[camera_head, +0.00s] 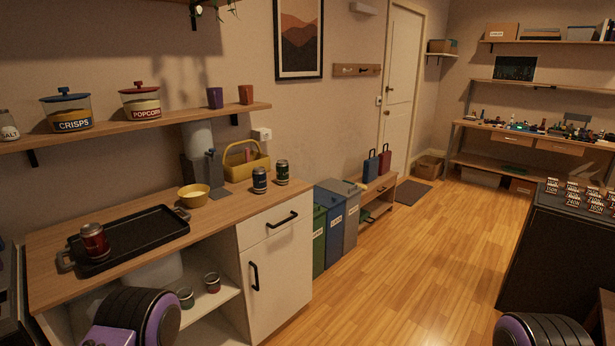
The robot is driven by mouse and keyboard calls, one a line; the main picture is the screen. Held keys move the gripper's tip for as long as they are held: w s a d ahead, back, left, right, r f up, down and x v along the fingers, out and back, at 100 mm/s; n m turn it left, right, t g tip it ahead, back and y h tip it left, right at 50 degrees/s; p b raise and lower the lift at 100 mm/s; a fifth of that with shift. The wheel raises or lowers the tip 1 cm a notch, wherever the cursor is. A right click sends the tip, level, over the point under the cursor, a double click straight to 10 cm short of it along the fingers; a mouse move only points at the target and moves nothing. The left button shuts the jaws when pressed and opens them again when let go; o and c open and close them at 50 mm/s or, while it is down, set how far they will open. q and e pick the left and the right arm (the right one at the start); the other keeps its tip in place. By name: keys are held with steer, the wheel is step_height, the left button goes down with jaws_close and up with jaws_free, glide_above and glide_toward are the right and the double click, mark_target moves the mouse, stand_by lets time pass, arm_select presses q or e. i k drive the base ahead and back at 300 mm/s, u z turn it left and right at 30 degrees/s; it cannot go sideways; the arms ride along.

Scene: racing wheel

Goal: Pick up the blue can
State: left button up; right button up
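The blue can (260,180) stands upright on the wooden counter (222,212), towards its right end. A dark green can (282,172) stands upright just right of it and a little farther back. A red can (94,241) stands on the left part of a black tray (140,240) on the same counter. Only black and purple parts of my arms show at the bottom left and bottom right edges. Neither gripper shows, so their fingers are out of sight.
A yellow bowl (193,195) sits left of the blue can, with a yellow basket (246,162) and a coffee machine (199,165) behind. A shelf (180,118) with jars hangs above. Bins (337,218) stand right of the counter. The wooden floor (420,260) is open.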

mark_target(259, 173)
steer(key=z, duration=0.7)
steer(key=i, duration=1.9)
steer(key=u, duration=0.8)
steer(key=i, duration=0.75)
steer(key=u, duration=0.85)
